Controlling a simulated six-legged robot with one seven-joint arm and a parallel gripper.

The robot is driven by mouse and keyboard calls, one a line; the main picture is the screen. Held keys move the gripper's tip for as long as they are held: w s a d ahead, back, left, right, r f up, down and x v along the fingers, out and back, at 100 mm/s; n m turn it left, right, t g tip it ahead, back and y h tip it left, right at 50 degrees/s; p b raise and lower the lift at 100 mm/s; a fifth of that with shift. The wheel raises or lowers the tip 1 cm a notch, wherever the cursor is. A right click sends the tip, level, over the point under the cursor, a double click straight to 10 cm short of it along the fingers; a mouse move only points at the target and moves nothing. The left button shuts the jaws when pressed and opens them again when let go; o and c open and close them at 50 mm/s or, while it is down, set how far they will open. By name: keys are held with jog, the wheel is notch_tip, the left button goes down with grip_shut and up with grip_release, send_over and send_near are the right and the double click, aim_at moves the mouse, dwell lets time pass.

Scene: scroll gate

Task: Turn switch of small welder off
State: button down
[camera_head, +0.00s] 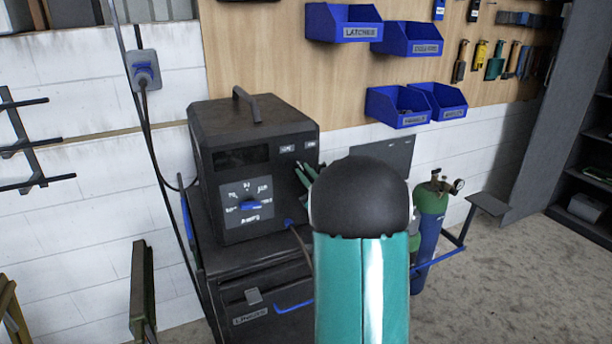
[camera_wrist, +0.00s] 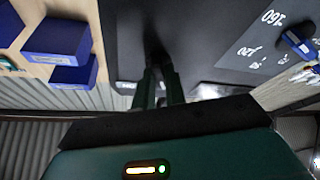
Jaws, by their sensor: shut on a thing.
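The small welder (camera_head: 255,160) is a black box with a top handle, standing on a dark cabinet. Its front has a blue dial knob (camera_head: 250,205) on a grey numbered plate and small white labels near the upper right. My gripper (camera_head: 303,175) is at the upper right of the welder's front, below the labels. In the wrist view my gripper (camera_wrist: 159,70) has its two green fingers close together against the dark front. It is shut on a small dark piece there, apparently the switch, mostly hidden between the fingers. The switch's position cannot be made out.
A blue gas cylinder with a green top (camera_head: 430,215) stands right of the welder. Blue bins (camera_head: 400,105) hang on the wooden board above. A wall socket (camera_head: 145,70) with a cable is at the left. Dark shelving (camera_head: 585,150) stands at the right, with open floor before it.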

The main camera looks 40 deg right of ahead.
jog(key=shift+n+y, duration=0.7)
jog(key=shift+n, duration=0.9)
jog(key=c, duration=1.5)
grip_release()
jog(key=shift+o, duration=0.2)
jog(key=v, duration=1.4)
jog(key=shift+r, duration=0.3)
jog(key=shift+d, duration=0.15)
